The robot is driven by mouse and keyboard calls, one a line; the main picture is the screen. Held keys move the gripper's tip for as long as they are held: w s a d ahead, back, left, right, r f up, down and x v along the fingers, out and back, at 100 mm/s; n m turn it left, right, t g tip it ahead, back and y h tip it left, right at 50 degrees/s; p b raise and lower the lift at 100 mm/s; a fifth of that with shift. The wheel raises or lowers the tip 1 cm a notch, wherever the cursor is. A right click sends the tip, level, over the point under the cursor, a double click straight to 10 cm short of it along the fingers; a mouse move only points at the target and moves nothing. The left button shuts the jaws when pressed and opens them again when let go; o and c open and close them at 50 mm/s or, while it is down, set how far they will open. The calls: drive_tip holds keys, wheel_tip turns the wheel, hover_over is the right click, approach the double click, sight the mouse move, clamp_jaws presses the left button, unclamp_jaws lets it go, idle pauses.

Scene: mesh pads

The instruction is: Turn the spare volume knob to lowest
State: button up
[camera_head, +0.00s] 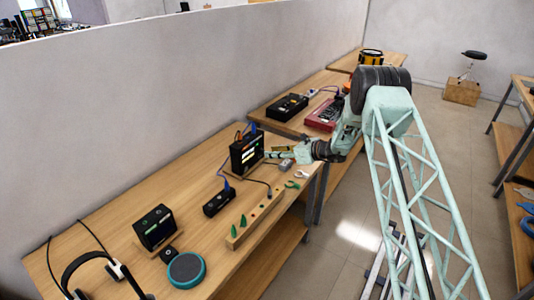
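My gripper (272,155) reaches in from the right over the near edge of the wooden table, its tip close to the right side of a black device with a lit screen (246,152). The gripper is too small here to tell whether its fingers are open or shut, or whether they touch the device. I cannot make out which part is the spare volume knob. A small black box with round marks on its top (154,227) stands farther left, and a low black box (219,202) lies between the two.
A wooden strip with green cones (255,220) lies along the table's front edge. Headphones (90,265) and a round teal-rimmed speaker (186,268) are at the front left. More devices, one of them red (325,115), stand on the far table. A wall runs behind.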

sight(262, 152)
drive_tip(key=shift+x, duration=2)
drive_tip(key=shift+c, duration=0.5)
drive_tip(key=c, duration=0.7)
